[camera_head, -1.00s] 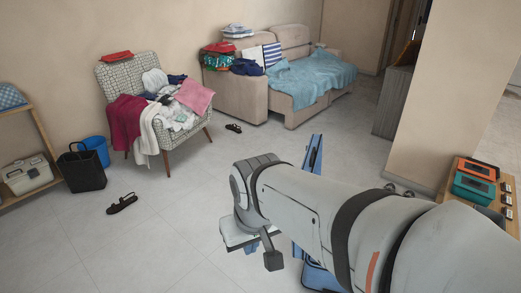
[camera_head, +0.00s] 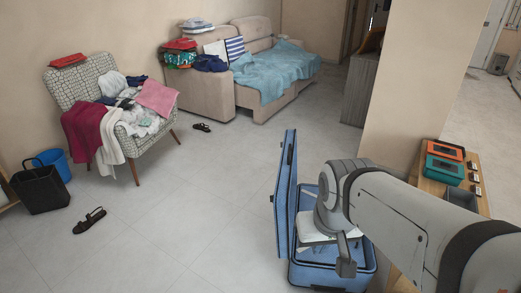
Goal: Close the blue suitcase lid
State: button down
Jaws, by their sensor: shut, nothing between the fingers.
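The blue suitcase (camera_head: 325,279) lies open on the floor at the lower middle right. Its blue lid (camera_head: 286,190) stands nearly upright along the left side of the base. My gripper (camera_head: 320,232) is above the open base, to the right of the lid. It is shut with nothing held. My arm hides part of the base and its inside, and the fingertips do not show clearly. I cannot tell whether my gripper touches the lid.
A low wooden table (camera_head: 432,186) with an orange box (camera_head: 445,149) and a teal box (camera_head: 445,168) stands right of the suitcase. A laundry-covered armchair (camera_head: 95,75), a black bag (camera_head: 40,189) and a sandal (camera_head: 89,221) are at left. The floor left of the lid is clear.

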aim_at(285, 193)
jog(key=i, duration=1)
